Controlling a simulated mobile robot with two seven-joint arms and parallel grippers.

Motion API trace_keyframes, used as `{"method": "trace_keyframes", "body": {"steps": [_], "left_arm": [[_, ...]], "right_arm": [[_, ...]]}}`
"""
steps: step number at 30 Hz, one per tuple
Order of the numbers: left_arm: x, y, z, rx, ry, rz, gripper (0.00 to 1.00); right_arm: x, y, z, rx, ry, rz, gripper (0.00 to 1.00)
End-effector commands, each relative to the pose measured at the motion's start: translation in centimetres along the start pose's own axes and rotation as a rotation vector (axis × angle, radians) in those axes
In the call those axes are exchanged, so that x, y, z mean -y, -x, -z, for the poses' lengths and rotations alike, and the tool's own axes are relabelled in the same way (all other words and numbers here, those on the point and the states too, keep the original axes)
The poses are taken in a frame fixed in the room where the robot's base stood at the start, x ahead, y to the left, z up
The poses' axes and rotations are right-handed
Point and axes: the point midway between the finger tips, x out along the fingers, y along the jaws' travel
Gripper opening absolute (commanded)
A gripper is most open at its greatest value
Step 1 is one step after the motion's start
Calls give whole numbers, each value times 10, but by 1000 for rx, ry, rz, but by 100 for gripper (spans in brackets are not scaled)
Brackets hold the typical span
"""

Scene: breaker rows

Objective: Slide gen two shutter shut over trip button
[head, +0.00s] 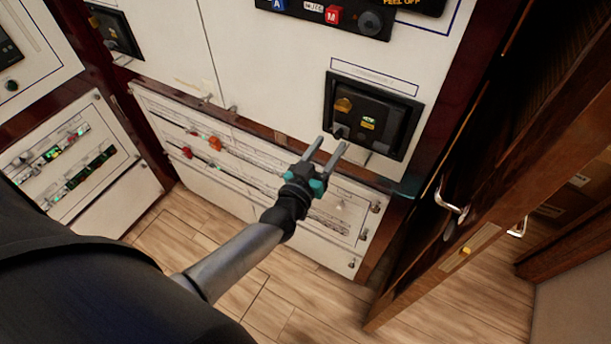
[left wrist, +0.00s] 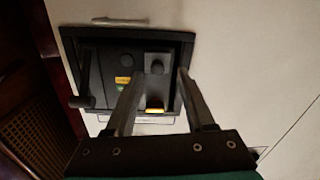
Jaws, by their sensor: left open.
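The breaker unit (head: 392,140) sits in a black square frame at the lower right of the white wall panel. It carries an amber piece (head: 343,104) and a green marker (head: 369,120). In the left wrist view the unit appears upside down, with a small grey plate (left wrist: 157,62), apparently the shutter, bearing a dark round knob. A dark round shape (left wrist: 126,58) lies beside it; I cannot tell which is the trip button. My left gripper (head: 332,146) is open and empty, its fingertips in front of the plate, one to each side. Contact cannot be told. My right gripper is out of view.
A dark lever (left wrist: 80,100) juts out at one side of the unit. A lower white panel (head: 240,170) has red and orange switches. A wooden door (head: 480,200) with a metal handle stands to the right. The plank floor (head: 300,290) below looks clear.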

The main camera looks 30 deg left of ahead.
Motion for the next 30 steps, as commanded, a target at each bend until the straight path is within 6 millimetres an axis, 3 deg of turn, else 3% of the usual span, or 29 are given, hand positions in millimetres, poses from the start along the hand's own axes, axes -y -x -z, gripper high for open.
{"method": "trace_keyframes", "body": {"steps": [18, 24, 30], "left_arm": [[1, 107, 0, 2, -1, 2, 54], [1, 125, 0, 0, -2, 3, 54], [1, 130, 0, -1, -1, 3, 54]], "right_arm": [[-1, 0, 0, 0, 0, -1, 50], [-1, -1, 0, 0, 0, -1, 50], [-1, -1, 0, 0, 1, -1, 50]]}}
